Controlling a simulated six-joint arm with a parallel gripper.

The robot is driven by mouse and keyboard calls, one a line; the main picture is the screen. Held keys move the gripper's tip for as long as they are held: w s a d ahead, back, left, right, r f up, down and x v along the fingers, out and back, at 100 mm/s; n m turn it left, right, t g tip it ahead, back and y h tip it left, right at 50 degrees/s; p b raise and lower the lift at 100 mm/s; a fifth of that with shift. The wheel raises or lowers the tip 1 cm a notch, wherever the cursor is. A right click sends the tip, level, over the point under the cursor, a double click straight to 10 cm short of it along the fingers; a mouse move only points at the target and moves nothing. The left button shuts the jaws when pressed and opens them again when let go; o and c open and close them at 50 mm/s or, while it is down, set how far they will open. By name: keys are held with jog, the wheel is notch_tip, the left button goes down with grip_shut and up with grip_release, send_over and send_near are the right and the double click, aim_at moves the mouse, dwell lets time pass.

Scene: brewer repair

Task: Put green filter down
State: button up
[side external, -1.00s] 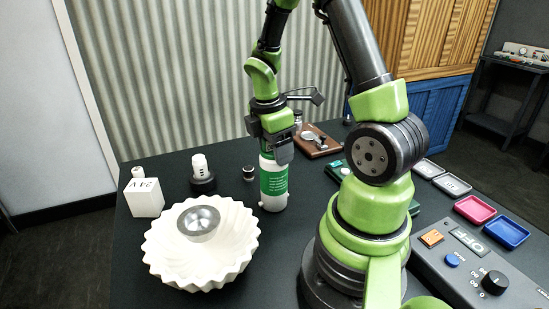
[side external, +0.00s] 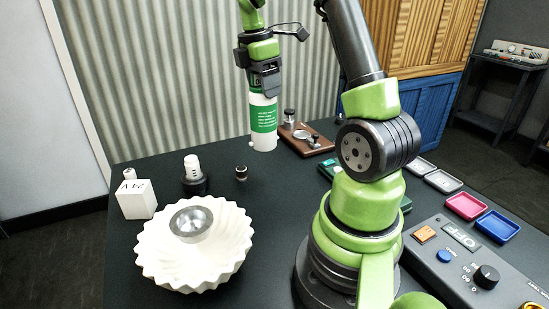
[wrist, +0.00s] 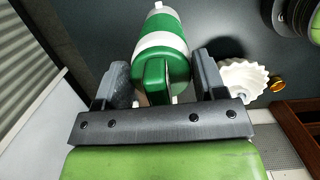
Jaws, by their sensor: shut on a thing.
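The green filter (side external: 264,122) is a white cylinder with a green label, upright in the side view. My gripper (side external: 264,82) is shut on its upper part. The filter's lower end overlaps the table's back edge in the picture. I cannot tell whether it touches the table, but it looks raised. In the wrist view the green and white filter (wrist: 162,45) points away from me, and its green grip sits between the dark jaws of my gripper (wrist: 158,85).
A white fluted bowl (side external: 160,262) with a metal cup (side external: 191,220) stands in front. A white 24V block (side external: 136,200), a dark-based white part (side external: 194,178) and a small dark cap (side external: 241,173) lie left. A wooden board (side external: 306,141) is right. Table space between is clear.

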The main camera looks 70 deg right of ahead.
jog(key=d, duration=1)
notch_tip(320, 180, down, 11)
jog(key=shift+w+r+m, duration=0.2)
jog(key=shift+w+m, duration=0.05)
jog(key=shift+m, duration=0.05)
jog(key=shift+d+f, duration=0.1)
jog(key=shift+f, duration=0.05)
jog(key=o, duration=1.5)
